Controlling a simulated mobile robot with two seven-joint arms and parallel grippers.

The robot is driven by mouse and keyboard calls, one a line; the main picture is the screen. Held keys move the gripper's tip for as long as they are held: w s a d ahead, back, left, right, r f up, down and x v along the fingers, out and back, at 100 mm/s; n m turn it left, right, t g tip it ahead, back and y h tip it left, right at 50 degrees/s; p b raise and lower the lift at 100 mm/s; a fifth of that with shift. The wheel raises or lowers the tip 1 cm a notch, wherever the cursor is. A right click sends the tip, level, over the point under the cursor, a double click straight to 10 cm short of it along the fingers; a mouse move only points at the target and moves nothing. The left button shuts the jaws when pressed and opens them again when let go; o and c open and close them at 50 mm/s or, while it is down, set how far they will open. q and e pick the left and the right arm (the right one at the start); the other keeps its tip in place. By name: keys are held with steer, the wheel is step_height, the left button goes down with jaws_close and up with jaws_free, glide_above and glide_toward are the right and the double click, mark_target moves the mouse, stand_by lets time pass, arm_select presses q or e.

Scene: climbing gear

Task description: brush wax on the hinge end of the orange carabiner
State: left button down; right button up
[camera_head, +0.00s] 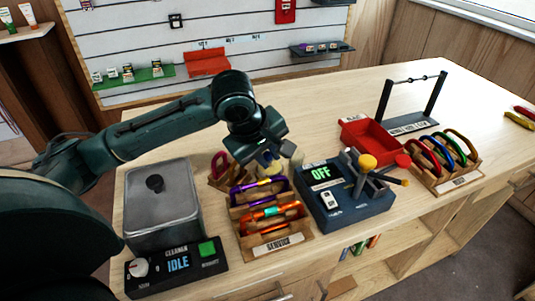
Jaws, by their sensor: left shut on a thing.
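My left gripper (272,157) reaches down over the back of the service rack (278,246). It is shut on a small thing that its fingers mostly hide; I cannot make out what. Several coloured carabiners lie across the wooden rack. An orange carabiner (287,207) with a teal part lies in the middle, in front of and below the gripper and apart from it. I cannot tell which end is the hinge end. My right gripper is out of view.
A grey lidded cleaner tank (160,210) stands left, its panel reading IDLE. A blue-grey device (345,211) reading OFF stands right of the rack. Further right are a red tray (372,150), a black bar stand (410,124) and a carabiner rack (454,180). The back of the counter is clear.

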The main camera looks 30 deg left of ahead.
arm_select(q)
steer(key=shift+r+p, duration=0.65)
steer(key=shift+p, duration=0.25)
steer(key=shift+r+p, duration=0.35)
steer(key=shift+p, duration=0.15)
steer(key=shift+r+p, duration=0.7)
steer(key=shift+p, duration=0.2)
steer(key=shift+r+p, duration=0.95)
steer(key=shift+p, duration=0.25)
steer(key=shift+r, duration=0.85)
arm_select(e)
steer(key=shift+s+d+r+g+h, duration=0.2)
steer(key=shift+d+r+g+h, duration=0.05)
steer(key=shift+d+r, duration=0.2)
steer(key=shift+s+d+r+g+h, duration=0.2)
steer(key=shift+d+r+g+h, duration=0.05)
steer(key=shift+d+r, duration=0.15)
arm_select(q)
steer(key=shift+s, duration=0.1)
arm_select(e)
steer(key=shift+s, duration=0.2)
